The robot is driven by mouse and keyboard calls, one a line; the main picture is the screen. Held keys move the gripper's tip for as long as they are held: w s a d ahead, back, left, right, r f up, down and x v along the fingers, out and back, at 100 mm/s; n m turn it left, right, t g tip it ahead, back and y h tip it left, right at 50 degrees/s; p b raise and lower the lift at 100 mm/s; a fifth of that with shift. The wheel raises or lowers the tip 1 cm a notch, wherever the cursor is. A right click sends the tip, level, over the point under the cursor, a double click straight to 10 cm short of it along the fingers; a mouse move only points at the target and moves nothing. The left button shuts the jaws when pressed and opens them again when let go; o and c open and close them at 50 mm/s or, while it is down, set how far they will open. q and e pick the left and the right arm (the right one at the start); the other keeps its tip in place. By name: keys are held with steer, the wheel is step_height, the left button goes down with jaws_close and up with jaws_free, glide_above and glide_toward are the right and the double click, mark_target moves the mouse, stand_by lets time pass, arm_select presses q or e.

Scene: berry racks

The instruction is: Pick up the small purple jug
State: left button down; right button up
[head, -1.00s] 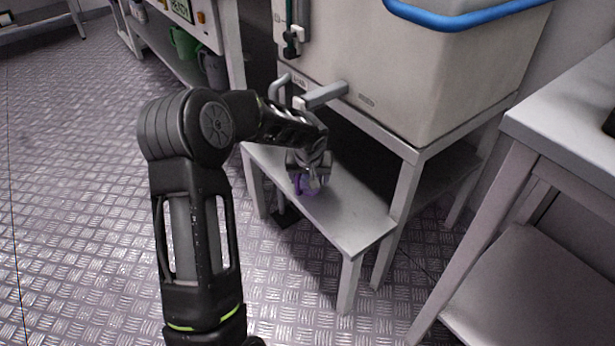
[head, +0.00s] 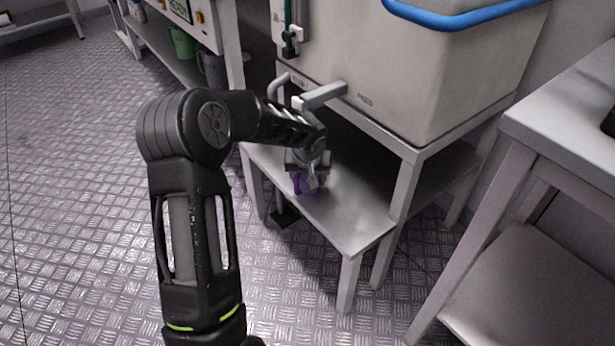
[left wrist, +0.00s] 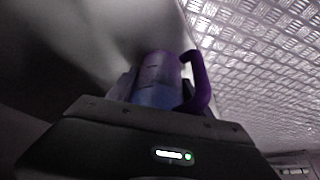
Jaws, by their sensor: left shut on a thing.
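The small purple jug (head: 299,184) is at my left gripper (head: 313,177), over the low shelf (head: 350,222) below the tank's spout. In the left wrist view the jug (left wrist: 160,72) shows beyond the gripper (left wrist: 157,92), with its curved handle (left wrist: 200,82) on the right. My left gripper is shut on the jug. The gripper hides part of the jug in both views, and I cannot tell whether its base touches the shelf. My right gripper does not show.
A large beige tank (head: 400,85) with a grey spout (head: 322,95) stands on a metal stand just above. A green jug (head: 183,44) and a grey jug (head: 212,70) stand on a rack at the back left. A metal table (head: 560,120) is at the right.

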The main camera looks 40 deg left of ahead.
arm_select(q)
steer(key=shift+r, duration=0.1)
steer(key=shift+r+p, duration=0.35)
steer(key=shift+r, duration=0.2)
steer(key=v, duration=0.1)
steer(key=p+v, duration=0.1)
steer(key=shift+w+r, duration=0.15)
steer(key=shift+r, duration=0.2)
steer(key=s+d, duration=0.9)
steer(key=s, duration=0.5)
steer(key=shift+s+d+f, duration=0.2)
steer(key=shift+s+d, duration=0.1)
steer(key=shift+d, duration=0.05)
